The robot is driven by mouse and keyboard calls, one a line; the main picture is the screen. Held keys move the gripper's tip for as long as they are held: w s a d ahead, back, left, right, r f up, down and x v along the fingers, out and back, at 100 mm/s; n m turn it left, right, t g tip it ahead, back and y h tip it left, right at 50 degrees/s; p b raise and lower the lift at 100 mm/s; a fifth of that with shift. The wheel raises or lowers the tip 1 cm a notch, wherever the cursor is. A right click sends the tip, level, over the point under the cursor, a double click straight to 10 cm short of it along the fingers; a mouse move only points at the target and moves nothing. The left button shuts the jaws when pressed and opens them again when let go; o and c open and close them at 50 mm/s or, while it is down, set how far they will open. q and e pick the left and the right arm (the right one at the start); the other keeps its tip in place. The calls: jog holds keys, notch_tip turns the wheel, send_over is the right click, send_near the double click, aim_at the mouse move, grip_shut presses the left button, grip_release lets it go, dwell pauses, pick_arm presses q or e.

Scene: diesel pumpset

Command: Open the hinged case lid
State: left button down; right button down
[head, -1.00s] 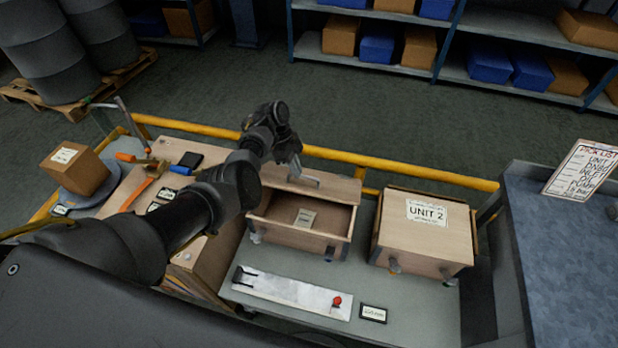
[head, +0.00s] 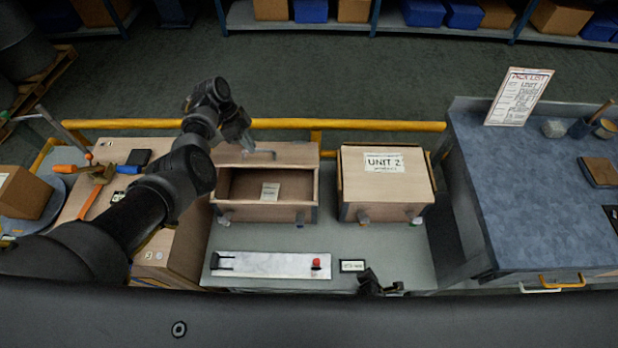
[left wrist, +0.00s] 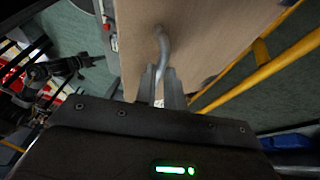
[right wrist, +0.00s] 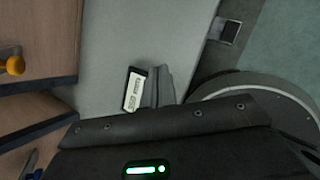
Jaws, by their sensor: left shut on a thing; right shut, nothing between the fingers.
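The left wooden case (head: 290,212) stands open on the grey bench, with a small paper tag (head: 270,191) inside. Its lid (head: 298,155) is swung back behind the box and lies beyond the rear edge. My left gripper (head: 246,147) is at the lid, and in the left wrist view its fingers (left wrist: 161,75) are shut on the grey bent handle (left wrist: 163,42) of the wooden panel. My right gripper (head: 380,284) is low at the bench's front edge. In the right wrist view its fingers (right wrist: 158,84) are together and empty, close to a small label plate (right wrist: 135,92).
A closed case marked UNIT 2 (head: 386,190) stands to the right. A white strip with a red knob (head: 270,264) lies in front. A yellow rail (head: 370,125) runs behind. A blue-topped bench (head: 540,190) is at right; tools (head: 95,172) lie at left.

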pick_arm(q)
jog(key=shift+w+f, duration=0.15)
jog(key=shift+w, duration=0.05)
pick_arm(e)
jog(key=w+a+r+n+t+y, duration=0.2)
jog(key=w+a+r+n+t, duration=0.3)
jog(key=a+r, duration=0.7)
jog(key=w+a+r+n+t+y, duration=0.25)
jog(key=w+a+r+n, duration=0.65)
jog(key=r, duration=0.5)
jog(key=w+a+m, duration=0.1)
jog(key=w, duration=0.8)
jog(key=shift+w+a+t+h, duration=0.15)
jog(key=shift+w+t+h, duration=0.1)
jog(key=shift+t+h, duration=0.15)
jog(key=shift+r, duration=0.1)
